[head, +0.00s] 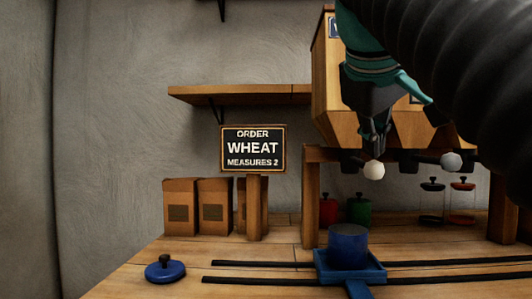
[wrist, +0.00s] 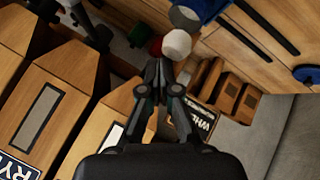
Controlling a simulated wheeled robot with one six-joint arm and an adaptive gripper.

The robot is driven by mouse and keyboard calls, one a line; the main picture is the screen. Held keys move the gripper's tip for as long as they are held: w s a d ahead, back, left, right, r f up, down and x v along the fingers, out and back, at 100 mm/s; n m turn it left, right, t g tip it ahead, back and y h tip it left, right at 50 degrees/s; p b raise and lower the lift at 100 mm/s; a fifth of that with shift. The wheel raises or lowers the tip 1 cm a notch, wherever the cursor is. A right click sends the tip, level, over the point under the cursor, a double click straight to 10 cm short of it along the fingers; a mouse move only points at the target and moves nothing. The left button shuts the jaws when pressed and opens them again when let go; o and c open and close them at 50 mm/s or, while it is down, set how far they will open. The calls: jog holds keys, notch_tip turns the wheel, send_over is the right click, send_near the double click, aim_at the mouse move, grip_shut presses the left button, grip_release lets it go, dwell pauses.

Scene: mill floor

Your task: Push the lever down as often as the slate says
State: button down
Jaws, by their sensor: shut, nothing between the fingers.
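The slate (head: 253,149) on a wooden post reads "ORDER WHEAT MEASURES 2". My gripper (head: 375,152) is shut and empty, pointing down at the front of the wooden hopper (head: 328,85). A lever with a cream ball knob (head: 374,170) shows right at my fingertips; I cannot tell whether they touch. The knob also shows just beyond the fingertips in the wrist view (wrist: 177,44). A second lever with a grey knob (head: 451,161) is to the right. A blue cup (head: 347,247) stands in a blue carriage (head: 377,269) below the cream knob.
Dark rails (head: 245,264) run across the bench. A blue lid (head: 165,268) lies at the front left. Several brown bags (head: 215,205) stand behind. Red (head: 328,209) and green (head: 357,208) canisters and two clear jars (head: 462,200) stand under the hopper. A shelf (head: 240,95) is above.

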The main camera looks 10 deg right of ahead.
aim_at(374, 162)
jog(key=shift+f+b, duration=1.4)
jog(key=shift+f, duration=0.45)
dwell(1.7)
jog(key=shift+r, duration=0.1)
dwell(0.5)
jog(key=shift+r+p, duration=2.95)
jog(key=shift+p, duration=0.15)
notch_tip(374, 162, up, 3)
jog(key=shift+f+p, duration=0.15)
jog(key=shift+p, duration=0.85)
jog(key=shift+r, duration=1.1)
